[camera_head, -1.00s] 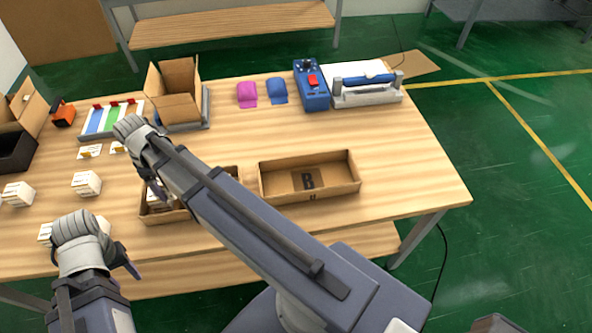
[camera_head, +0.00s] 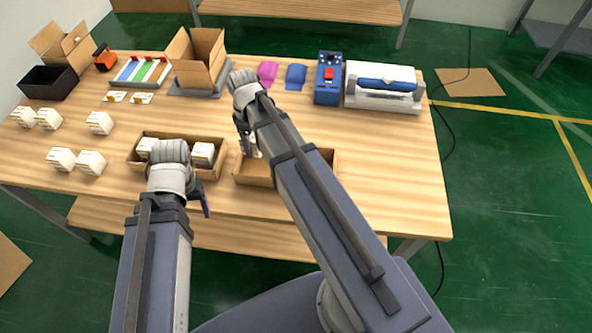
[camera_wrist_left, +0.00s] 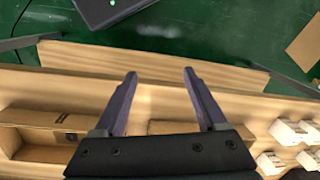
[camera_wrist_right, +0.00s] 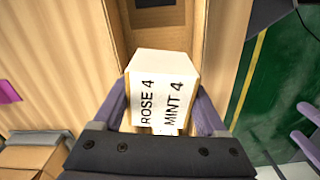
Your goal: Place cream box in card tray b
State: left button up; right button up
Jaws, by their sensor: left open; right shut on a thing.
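My right gripper (camera_head: 250,148) is shut on a cream box (camera_wrist_right: 163,85) marked "ROSE 4" and "MINT 4". In the head view it is at the left end of the right-hand cardboard tray (camera_head: 325,168), which is card tray B; my arm covers much of that tray. In the right wrist view the box hangs in front of the tray's inside (camera_wrist_right: 207,40), apparently above its floor; contact is unclear. My left gripper (camera_head: 204,198) is in front of the left-hand tray (camera_head: 138,166). Its two fingers (camera_wrist_left: 165,88) are open and empty.
The left-hand tray holds more cream boxes (camera_head: 203,153). Several loose cream boxes (camera_head: 99,122) stand on the table's left. A carton (camera_head: 200,58), pink and blue items, a blue device (camera_head: 328,80) and a white machine (camera_head: 383,86) line the back.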

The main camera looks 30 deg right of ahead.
aim_at(257, 167)
pick_arm(q)
jog(key=shift+o, duration=0.7)
jog(key=shift+a+r, duration=0.1)
jog(key=shift+r, duration=0.1)
pick_arm(e)
jog(key=shift+r+n, duration=0.15)
jog(key=shift+n, duration=0.45)
jog(key=shift+w+a+n, duration=0.1)
jog(key=shift+n, duration=0.3)
notch_tip(257, 167, down, 10)
jog(key=b, duration=1)
pick_arm(q)
notch_tip(257, 167, down, 10)
jog(key=shift+f, duration=0.1)
pick_arm(e)
jog(key=o, duration=1.4)
pick_arm(q)
notch_tip(257, 167, up, 12)
jog(key=p, duration=1.2)
pick_arm(e)
notch_tip(257, 167, up, 12)
jog(key=shift+r, duration=0.1)
